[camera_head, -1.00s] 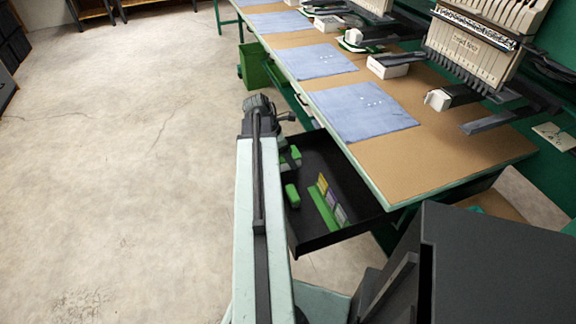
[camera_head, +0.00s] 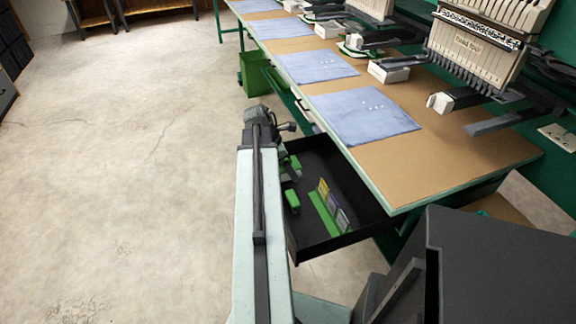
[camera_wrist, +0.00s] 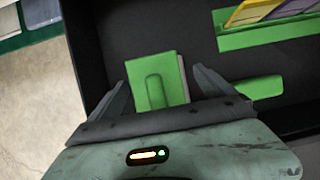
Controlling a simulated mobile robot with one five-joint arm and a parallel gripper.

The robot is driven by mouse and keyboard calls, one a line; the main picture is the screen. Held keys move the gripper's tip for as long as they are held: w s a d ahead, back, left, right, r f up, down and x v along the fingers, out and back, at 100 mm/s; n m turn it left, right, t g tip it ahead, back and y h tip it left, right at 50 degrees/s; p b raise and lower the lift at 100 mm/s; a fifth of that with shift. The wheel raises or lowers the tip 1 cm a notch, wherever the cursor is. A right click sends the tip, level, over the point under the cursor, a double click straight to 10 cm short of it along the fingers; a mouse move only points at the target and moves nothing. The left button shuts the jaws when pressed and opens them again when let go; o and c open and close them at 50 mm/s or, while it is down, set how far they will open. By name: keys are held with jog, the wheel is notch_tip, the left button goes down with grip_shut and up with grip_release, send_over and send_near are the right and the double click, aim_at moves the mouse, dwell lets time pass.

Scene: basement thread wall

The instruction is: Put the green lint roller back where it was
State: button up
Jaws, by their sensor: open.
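An open black drawer (camera_head: 350,190) under the bench holds several green things. In the wrist view, a flat green block (camera_wrist: 153,70) with a raised rounded bar and a pale right edge lies between the fingers of my gripper (camera_wrist: 158,80). The fingers are open on either side, and I cannot tell whether they touch it. A longer rounded green piece (camera_wrist: 250,87) lies to the right, partly hidden by a finger. I cannot tell for sure which one is the lint roller. A small green block (camera_head: 292,200) shows in the head view; my arm hides part of the drawer.
A green rack (camera_head: 322,214) with upright yellow and purple cards stands in the drawer, also seen in the wrist view (camera_wrist: 265,37). The bench top (camera_head: 440,165) with blue cloths overhangs the drawer. A green bin (camera_head: 253,75) stands beyond. Floor at left is clear.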

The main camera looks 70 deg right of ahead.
jog(key=p+v, duration=1)
jog(key=v, duration=0.2)
jog(key=shift+p, duration=0.35)
jog(key=w+a+f+m+t, duration=0.1)
jog(key=w+a+m+t, duration=0.25)
jog(key=w+a, duration=2.2)
jog(key=w+a+m+y, duration=0.1)
jog(key=w+a+m, duration=0.1)
jog(key=a, duration=1.3)
jog(key=w+a+m+y, duration=0.1)
jog(key=w+a, duration=0.4)
jog(key=a, duration=0.9)
jog(key=shift+a+f+m+y, duration=0.3)
jog(key=shift+a+f+m, duration=0.05)
jog(key=shift+m, duration=0.4)
